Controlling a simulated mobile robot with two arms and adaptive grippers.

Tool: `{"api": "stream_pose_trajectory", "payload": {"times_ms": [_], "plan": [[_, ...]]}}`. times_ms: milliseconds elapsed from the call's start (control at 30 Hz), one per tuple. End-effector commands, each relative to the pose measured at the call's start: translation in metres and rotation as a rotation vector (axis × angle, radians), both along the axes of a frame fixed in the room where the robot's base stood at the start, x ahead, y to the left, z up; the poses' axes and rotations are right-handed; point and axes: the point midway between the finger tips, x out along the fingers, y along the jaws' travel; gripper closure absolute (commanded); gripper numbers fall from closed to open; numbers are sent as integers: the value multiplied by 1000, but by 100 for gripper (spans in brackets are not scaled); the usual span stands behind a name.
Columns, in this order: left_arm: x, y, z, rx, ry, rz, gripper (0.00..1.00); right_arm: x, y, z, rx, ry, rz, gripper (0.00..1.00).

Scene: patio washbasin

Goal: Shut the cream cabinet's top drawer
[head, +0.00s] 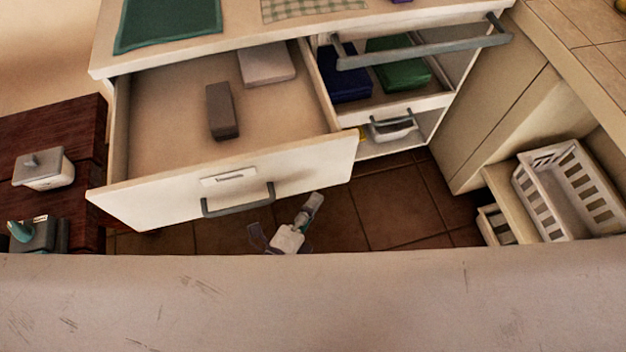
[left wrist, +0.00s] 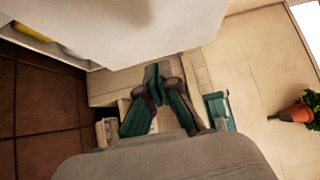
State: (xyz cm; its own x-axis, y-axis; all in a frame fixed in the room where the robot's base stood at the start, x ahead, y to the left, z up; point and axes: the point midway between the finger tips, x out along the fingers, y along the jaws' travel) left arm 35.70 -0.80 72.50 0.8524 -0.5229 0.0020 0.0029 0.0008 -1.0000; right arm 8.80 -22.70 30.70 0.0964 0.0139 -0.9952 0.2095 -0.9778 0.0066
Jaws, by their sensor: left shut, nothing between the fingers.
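The cream cabinet (head: 460,20) stands at the top of the head view. Its top drawer (head: 285,172) is pulled well out, with a grey bar handle (head: 238,200) on its front. A brown block (head: 222,111) and a pale folded item (head: 267,64) lie inside it. My left gripper (head: 312,201) is beyond the drawer's front edge, right of the handle, apart from it in the picture. In the left wrist view its fingers (left wrist: 157,75) are together and empty, near a large pale surface that I cannot identify surely. My right gripper is not in view.
Right of the drawer are open shelves with a blue cloth (head: 347,82) and a green cloth (head: 400,72), under a grey rail (head: 425,45). A white basket (head: 570,190) stands at right. A dark red wooden stand (head: 60,130) holds a lidded box (head: 45,168) at left.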

Motion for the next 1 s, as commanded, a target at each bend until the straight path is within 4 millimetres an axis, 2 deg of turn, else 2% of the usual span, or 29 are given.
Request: {"api": "stream_pose_trajectory", "payload": {"times_ms": [100,300,500,867,1000], "plan": [[21,-11,-1,1,-3,0,100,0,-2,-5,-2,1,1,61],[47,-2,-1,1,0,-1,100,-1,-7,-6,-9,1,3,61],[55,0,-1,-1,3,0,100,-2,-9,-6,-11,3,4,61],[56,0,-1,-1,3,1,100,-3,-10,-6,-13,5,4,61],[64,2,-1,1,2,1,100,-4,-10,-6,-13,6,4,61]]}}
